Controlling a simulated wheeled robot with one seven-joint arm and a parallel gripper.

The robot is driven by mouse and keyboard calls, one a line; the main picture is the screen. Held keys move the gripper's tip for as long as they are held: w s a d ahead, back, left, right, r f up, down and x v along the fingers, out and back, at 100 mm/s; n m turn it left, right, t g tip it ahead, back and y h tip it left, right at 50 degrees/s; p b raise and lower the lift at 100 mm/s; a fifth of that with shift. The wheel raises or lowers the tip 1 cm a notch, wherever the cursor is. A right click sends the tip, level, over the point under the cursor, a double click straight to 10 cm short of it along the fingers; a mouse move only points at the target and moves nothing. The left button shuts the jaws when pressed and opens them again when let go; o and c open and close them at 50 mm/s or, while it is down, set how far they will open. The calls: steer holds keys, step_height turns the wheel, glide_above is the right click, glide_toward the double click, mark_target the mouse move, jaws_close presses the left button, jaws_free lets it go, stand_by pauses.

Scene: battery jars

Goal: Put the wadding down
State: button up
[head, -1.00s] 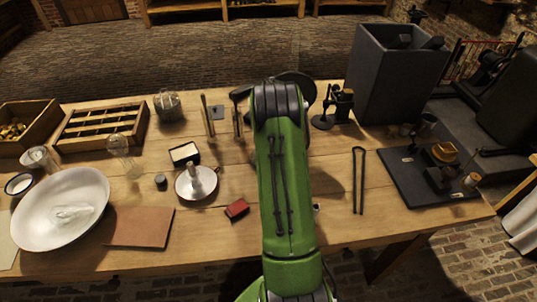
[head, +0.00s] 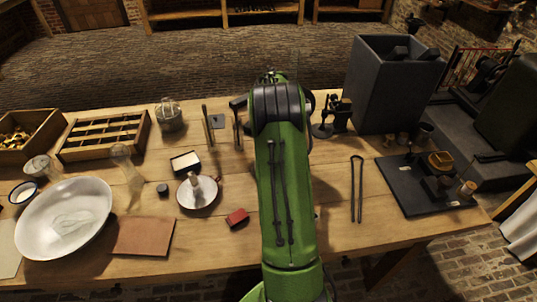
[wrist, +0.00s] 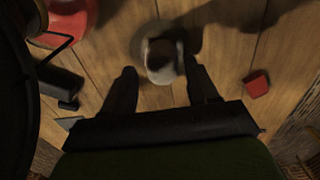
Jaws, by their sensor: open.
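My gripper is hidden behind my green arm in the head view. In the wrist view my gripper (wrist: 161,78) is open, its two dark fingers apart. A pale, rounded, cup-like thing (wrist: 160,55) stands just beyond the fingertips on the wood, roughly midway between them. I cannot tell whether it is the wadding, or whether a finger touches it. In the head view a crumpled whitish piece (head: 72,222) lies in the white basin (head: 40,238) at the left; it may be wadding, but I cannot be sure.
In the wrist view a red block (wrist: 257,84) lies right of the fingers and a red rounded thing (wrist: 72,18) at upper left. The table holds tongs (head: 356,190), a dark board (head: 410,195), a tall grey bin (head: 390,90) and a candle dish (head: 197,192).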

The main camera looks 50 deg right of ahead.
steer(key=s+a+r+m+t, duration=0.2)
steer(key=a+r+m+t, duration=0.15)
steer(key=a+r, duration=1.4)
steer(key=s+a+m+t, duration=0.2)
steer(key=s+a+m, duration=0.4)
steer(key=s+a, duration=0.9)
steer(key=shift+s+a, duration=0.3)
steer(key=shift+s, duration=0.85)
steer(key=shift+s+f+m, duration=0.1)
steer(key=shift+f+m, duration=0.05)
steer(key=shift+m, duration=0.1)
